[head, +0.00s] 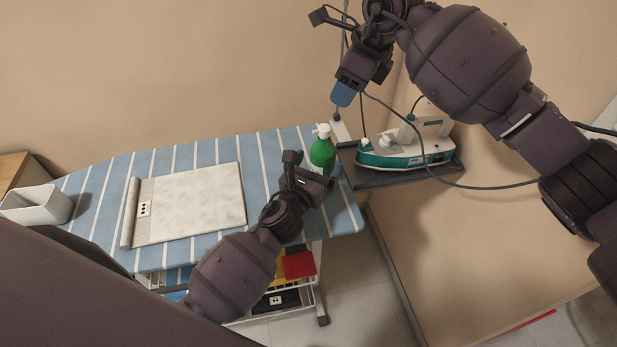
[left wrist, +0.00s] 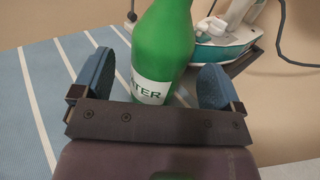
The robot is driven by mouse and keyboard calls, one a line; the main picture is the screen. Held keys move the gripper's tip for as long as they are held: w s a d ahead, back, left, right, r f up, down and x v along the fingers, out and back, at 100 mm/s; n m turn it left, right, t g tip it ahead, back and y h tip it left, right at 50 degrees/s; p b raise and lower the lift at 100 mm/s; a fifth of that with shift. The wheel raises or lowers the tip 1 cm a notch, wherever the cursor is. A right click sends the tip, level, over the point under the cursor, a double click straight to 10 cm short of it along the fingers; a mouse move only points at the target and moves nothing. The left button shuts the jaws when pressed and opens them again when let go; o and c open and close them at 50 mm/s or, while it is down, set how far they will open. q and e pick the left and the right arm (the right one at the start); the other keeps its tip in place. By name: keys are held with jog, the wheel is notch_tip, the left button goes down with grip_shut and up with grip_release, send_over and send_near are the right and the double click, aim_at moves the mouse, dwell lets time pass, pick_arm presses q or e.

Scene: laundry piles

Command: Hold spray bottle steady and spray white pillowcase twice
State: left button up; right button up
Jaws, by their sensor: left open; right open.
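The green spray bottle (head: 322,153) with a white top stands upright on the right end of the striped ironing board. In the left wrist view the bottle (left wrist: 163,50) shows a white label with the letters "TER". My left gripper (head: 308,170) is open at the bottle, and its two blue fingers (left wrist: 155,84) lie on either side of the bottle with visible gaps. The white pillowcase (head: 195,200) lies flat on the board, left of the bottle. My right gripper (head: 343,95) is open and empty, raised above and beyond the bottle.
The striped ironing board (head: 88,215) carries a white bin (head: 36,204) at its left end. A white and teal iron (head: 405,150) sits on a dark shelf (head: 430,172) to the right. A cord hangs below my right arm. A cart (head: 300,292) with folded cloths stands under the board.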

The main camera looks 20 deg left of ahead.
aim_at(318, 165)
pick_arm(q)
jog(key=shift+w+d, duration=0.15)
jog(key=shift+w, duration=1.6)
jog(key=c, duration=0.9)
jog(key=shift+c, duration=0.7)
pick_arm(e)
jog(key=shift+c, duration=0.6)
grip_shut()
